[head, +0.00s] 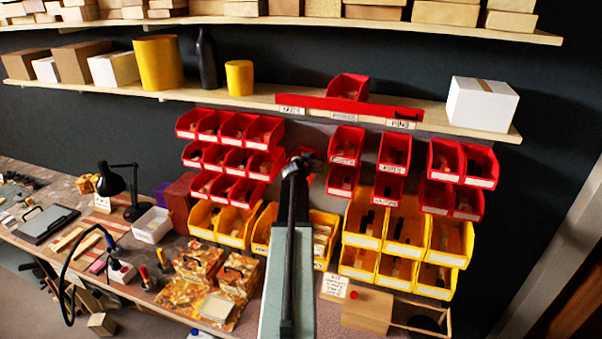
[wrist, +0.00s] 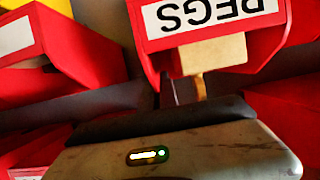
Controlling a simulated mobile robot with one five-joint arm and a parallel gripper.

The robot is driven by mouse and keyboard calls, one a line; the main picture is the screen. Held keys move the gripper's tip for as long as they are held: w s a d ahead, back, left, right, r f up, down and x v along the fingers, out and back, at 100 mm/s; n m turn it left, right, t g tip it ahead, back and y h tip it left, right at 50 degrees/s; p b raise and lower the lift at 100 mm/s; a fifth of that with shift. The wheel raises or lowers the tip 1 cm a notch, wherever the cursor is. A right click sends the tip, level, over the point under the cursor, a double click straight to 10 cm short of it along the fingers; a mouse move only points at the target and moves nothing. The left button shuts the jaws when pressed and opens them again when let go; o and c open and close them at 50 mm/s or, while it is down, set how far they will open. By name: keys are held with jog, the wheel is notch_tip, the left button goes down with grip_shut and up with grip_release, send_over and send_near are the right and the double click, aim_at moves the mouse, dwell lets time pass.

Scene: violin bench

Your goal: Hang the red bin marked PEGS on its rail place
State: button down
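The red bin marked PEGS (wrist: 285,40) is close in front of my gripper in the wrist view, its white label upside down in the picture. A pale wooden block (wrist: 213,55) shows at its edge. My gripper (head: 300,158) is at the far end of my arm in the head view, in the gap between the left and middle groups of red bins. A bit of red bin (head: 313,155) shows just behind it, mostly hidden. The fingers are too dark and covered to tell whether they hold the bin.
Red bins (head: 262,132) hang to the left and more (head: 395,150) to the right. Yellow bins (head: 447,240) hang below. A shelf (head: 255,101) above carries a red bin (head: 348,86) and a white box (head: 482,103). In the wrist view, another red bin (wrist: 85,60) is close at left.

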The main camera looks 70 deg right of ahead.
aim_at(309, 177)
jog(key=shift+f+b, duration=0.85)
jog(key=shift+b, duration=0.05)
dwell(0.4)
jog(key=c, duration=1.6)
grip_release()
jog(key=shift+o, duration=0.2)
jog(key=p+v, duration=0.2)
jog(key=v, duration=0.6)
jog(key=shift+p, duration=0.4)
jog(key=shift+d, duration=0.1)
